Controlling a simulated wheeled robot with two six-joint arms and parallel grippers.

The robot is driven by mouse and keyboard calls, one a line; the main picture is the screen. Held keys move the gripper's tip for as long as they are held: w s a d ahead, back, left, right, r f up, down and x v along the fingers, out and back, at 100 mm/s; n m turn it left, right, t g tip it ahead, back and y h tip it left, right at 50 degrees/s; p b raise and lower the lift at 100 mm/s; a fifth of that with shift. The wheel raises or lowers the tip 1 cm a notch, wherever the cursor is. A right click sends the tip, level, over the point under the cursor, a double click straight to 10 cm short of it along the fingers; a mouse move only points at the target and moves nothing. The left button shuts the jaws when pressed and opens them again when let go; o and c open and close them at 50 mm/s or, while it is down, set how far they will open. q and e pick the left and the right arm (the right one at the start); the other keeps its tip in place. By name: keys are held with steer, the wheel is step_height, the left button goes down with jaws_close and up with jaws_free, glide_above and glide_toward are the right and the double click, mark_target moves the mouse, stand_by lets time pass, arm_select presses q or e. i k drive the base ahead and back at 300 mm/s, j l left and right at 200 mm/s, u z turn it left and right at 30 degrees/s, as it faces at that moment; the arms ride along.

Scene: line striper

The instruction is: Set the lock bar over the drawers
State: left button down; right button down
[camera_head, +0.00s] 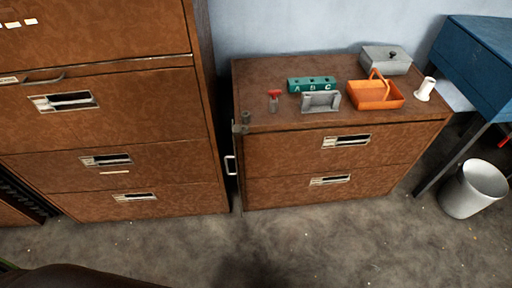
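The low brown cabinet (292,147) has two drawers, an upper one (390,143) and a lower one (275,190), and both look closed. At its left front edge a dark grey bracket or hinge (241,124) sits near the top corner. No bar crosses the drawer fronts. Neither of my grippers is in view.
On the cabinet stand a red-topped item (274,100), green block (311,85), grey holder (321,101), orange basket (376,95), grey box (387,60) and white cylinder (425,89). A tall cabinet (150,130) is left; a blue desk (475,70) and bin (474,189) are right. Front floor is clear.

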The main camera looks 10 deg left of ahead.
mark_target(237, 130)
steer(key=j, duration=0.55)
steer(key=k+j+z, duration=0.15)
steer(key=j, duration=0.4)
steer(key=i+j+z, duration=0.35)
steer(key=i+j, duration=0.35)
